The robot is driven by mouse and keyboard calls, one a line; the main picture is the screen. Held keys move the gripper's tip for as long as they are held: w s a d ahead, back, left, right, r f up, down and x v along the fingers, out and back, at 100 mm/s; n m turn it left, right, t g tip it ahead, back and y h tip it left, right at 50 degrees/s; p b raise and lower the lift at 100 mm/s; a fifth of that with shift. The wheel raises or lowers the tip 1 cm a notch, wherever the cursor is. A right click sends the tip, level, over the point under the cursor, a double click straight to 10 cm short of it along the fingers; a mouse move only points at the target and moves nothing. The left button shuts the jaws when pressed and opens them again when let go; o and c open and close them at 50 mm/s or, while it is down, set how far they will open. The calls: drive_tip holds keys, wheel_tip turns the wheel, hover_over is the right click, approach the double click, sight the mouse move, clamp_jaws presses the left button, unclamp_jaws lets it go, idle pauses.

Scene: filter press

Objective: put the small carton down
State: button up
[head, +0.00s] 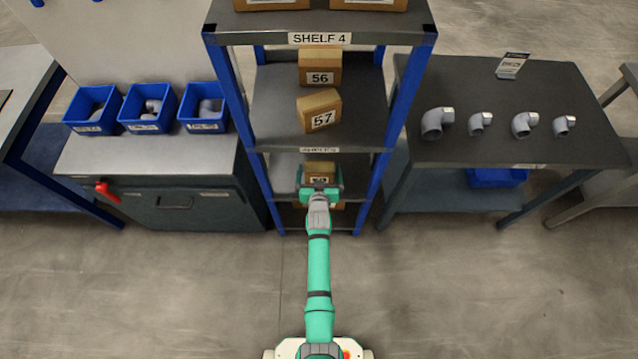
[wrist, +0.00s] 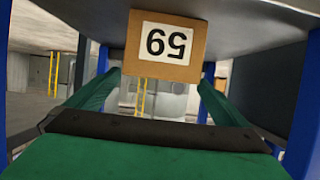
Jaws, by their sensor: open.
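The small carton (head: 320,169), brown with a white label, stands on a lower board (head: 286,166) of the shelf rack. My gripper (head: 320,176) reaches into this bay from the front and is open. In the wrist view its two green fingers (wrist: 158,83) are spread on either side of the carton, with visible gaps. Part of the carton is hidden behind my gripper in the head view.
Cartons 56 (head: 320,67) and 57 (head: 320,112) stand on the board above. Blue posts (head: 382,178) flank the bay. A bench with blue bins (head: 148,108) is left; a table with grey pipe elbows (head: 437,122) is right. Floor in front is clear.

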drive_tip(key=s+f+v, duration=0.1)
drive_tip(key=f+v, duration=0.2)
drive_tip(key=v, duration=2.7)
drive_tip(key=s+r+t, duration=0.1)
drive_tip(key=s+r, duration=1.6)
drive_tip(key=r, duration=0.1)
drive_tip(key=shift+r+t, duration=0.35)
drive_tip(key=shift+t, duration=0.05)
